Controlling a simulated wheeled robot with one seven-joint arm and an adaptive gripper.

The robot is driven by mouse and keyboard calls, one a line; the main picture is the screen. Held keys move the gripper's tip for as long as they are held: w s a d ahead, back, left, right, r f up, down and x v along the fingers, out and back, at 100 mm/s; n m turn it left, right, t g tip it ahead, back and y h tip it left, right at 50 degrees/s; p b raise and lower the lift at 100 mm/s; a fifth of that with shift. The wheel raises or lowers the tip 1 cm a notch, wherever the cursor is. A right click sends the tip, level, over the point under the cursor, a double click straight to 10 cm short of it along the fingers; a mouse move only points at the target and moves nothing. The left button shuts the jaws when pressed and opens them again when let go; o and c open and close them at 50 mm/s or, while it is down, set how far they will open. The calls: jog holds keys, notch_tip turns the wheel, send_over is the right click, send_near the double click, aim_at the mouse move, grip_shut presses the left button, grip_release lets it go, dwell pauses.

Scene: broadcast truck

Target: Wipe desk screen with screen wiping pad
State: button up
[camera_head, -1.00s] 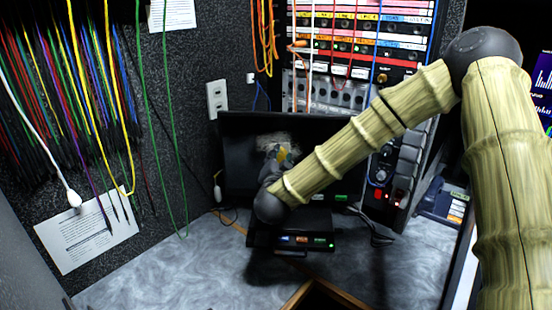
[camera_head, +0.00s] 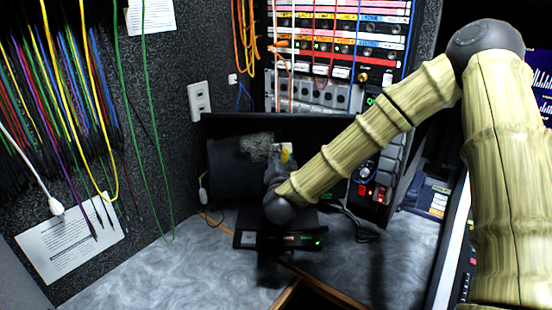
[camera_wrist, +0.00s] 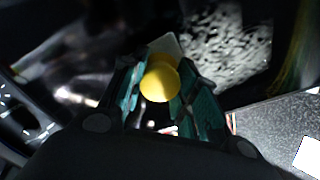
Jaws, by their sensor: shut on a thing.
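The desk screen (camera_head: 228,172) is a black monitor standing at the back of the desk. A pale grey smudge (camera_head: 257,146) marks its upper middle. The smudge also shows as a speckled patch (camera_wrist: 228,42) in the wrist view. My gripper (camera_wrist: 158,88) is shut on the yellow knob of the wiping pad (camera_wrist: 160,80), between its teal fingers. A pale edge of the pad shows beyond the knob. In the head view, my gripper (camera_head: 281,168) holds the pad (camera_head: 285,153) in front of the screen, just right of the smudge. I cannot tell whether the pad touches the screen.
A black box with lit buttons (camera_head: 300,241) sits on the grey desk (camera_head: 165,275) below my gripper. A rack with cables (camera_head: 330,50) rises behind the screen. Hanging cables (camera_head: 70,100) line the left wall. The left desk is clear.

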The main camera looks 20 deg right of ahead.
aim_at(285, 144)
jog(key=shift+s+d, duration=0.3)
jog(key=shift+d, duration=0.25)
jog(key=shift+w+a+b, duration=0.1)
jog(key=shift+w+a, duration=0.8)
jog(key=shift+a, duration=1.3)
jog(key=shift+w+a+b, duration=0.15)
jog(key=shift+w+a, duration=0.8)
jog(key=shift+a, duration=1.25)
jog(key=shift+w+a+b, duration=0.1)
jog(key=shift+w+a, duration=0.8)
jog(key=shift+a, duration=1.3)
jog(key=shift+r+p, duration=1)
jog(key=shift+r, duration=0.65)
jog(key=shift+s+d, duration=0.45)
jog(key=shift+d, duration=0.7)
jog(key=shift+s+d, duration=0.5)
jog(key=shift+d, duration=0.6)
jog(key=shift+s+d, duration=0.45)
jog(key=shift+d, duration=0.7)
jog(key=shift+d, duration=0.1)
jog(key=shift+s+d+p, duration=0.1)
jog(key=shift+s+d, duration=0.3)
jog(key=shift+d, duration=0.65)
jog(key=shift+s+d+p, duration=0.1)
jog(key=shift+s+d, duration=0.3)
jog(key=shift+d, duration=0.65)
jog(key=shift+s+d+p, duration=0.1)
jog(key=shift+s+d, duration=0.3)
jog(key=shift+d, duration=0.65)
jog(key=shift+a, duration=0.15)
